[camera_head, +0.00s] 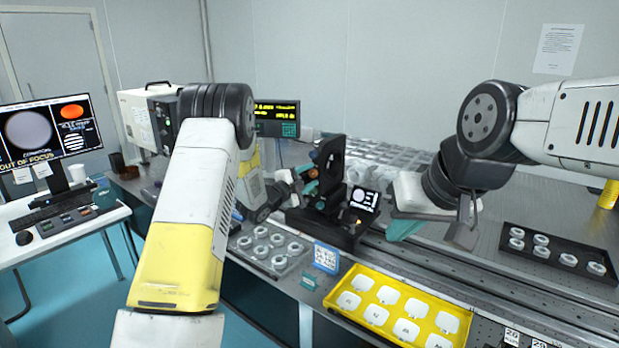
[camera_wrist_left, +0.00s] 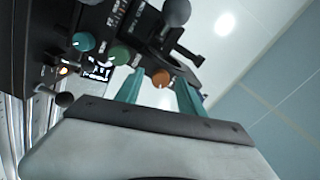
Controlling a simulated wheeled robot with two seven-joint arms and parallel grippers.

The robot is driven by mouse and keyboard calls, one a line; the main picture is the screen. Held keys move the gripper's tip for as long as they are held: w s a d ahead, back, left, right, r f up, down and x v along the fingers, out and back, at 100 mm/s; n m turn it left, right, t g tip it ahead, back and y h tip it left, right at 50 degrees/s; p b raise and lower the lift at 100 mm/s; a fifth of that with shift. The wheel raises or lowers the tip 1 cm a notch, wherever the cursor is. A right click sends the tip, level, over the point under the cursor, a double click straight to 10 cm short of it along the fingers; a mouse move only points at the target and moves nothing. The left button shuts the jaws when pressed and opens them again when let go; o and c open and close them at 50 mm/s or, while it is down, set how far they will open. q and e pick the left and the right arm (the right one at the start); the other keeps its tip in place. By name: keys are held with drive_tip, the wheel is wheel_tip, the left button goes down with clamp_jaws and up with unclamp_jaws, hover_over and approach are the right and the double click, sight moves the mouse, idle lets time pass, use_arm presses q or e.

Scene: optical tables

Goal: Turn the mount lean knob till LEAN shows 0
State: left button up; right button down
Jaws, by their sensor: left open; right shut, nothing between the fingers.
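The black mount (camera_head: 330,165) stands upright on a rail on the optical table. In the left wrist view it carries an orange knob (camera_wrist_left: 161,77), a green knob (camera_wrist_left: 119,54) and a teal knob (camera_wrist_left: 83,41). I cannot read which is the lean knob. My left gripper (camera_head: 307,178) is open at the mount's left side. Its teal fingers (camera_wrist_left: 160,92) point at the orange knob, which shows between them; contact is unclear. A small lit screen (camera_head: 363,199) is beside the mount; no LEAN figure is legible. My right gripper (camera_head: 405,229) is shut and empty, right of the screen.
A yellow tray (camera_head: 452,309) of white pieces lies in front of the rail, with a clear tray (camera_head: 243,249) of round parts to its left. A black tray (camera_head: 510,249) is at the right. A monitor (camera_head: 45,132) reads "OUT OF FOCUS".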

use_arm(q)
drive_tip(key=v, duration=0.7)
drive_tip(key=shift+s+a, duration=0.25)
drive_tip(key=shift+s, duration=0.05)
drive_tip(key=s+a+r+n+y, duration=0.2)
drive_tip(key=a+r+n+y, duration=0.45)
drive_tip(key=r, duration=0.25)
drive_tip(key=s+a+r+n+g+y, duration=0.1)
drive_tip(key=s+a+r+n, duration=0.1)
drive_tip(key=s+n, duration=0.15)
drive_tip(key=s+a+r+n+g+y, duration=0.1)
drive_tip(key=s+a+r+n, duration=0.15)
drive_tip(key=s, duration=0.25)
drive_tip(key=s+d+f+n+g, duration=0.2)
drive_tip(key=s+n+g, duration=0.4)
drive_tip(key=s, duration=2.3)
drive_tip(key=shift+s+n, duration=0.2)
drive_tip(key=shift+n, duration=0.95)
